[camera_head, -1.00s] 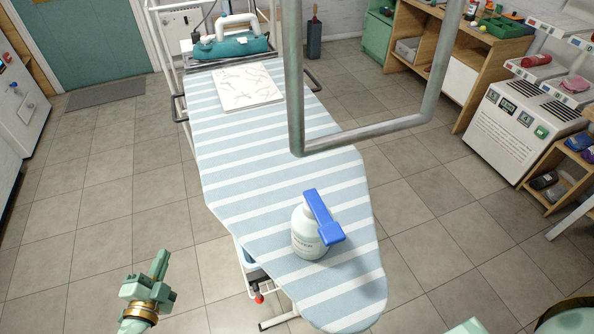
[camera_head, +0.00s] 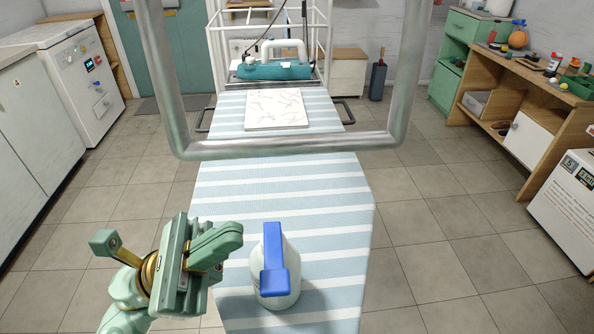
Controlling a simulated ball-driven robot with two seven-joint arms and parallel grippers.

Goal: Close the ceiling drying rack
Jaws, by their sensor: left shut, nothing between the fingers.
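A grey metal U-shaped bar (camera_head: 290,147), seemingly the lower part of the ceiling drying rack, hangs in front of me. Its two uprights run out of the top of the view, so the rest of the rack is hidden. My left gripper (camera_head: 222,245) is at the lower left, below the bar and apart from it. It is shut and empty, just left of a spray bottle. My right gripper is out of view.
A striped ironing board (camera_head: 310,215) stands below the bar. It carries the white bottle with a blue top (camera_head: 274,278), a patterned tile (camera_head: 276,109) and a teal iron (camera_head: 272,69). A washing machine (camera_head: 85,75) is at left, a wooden shelf (camera_head: 510,110) at right. Floor beside the board is clear.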

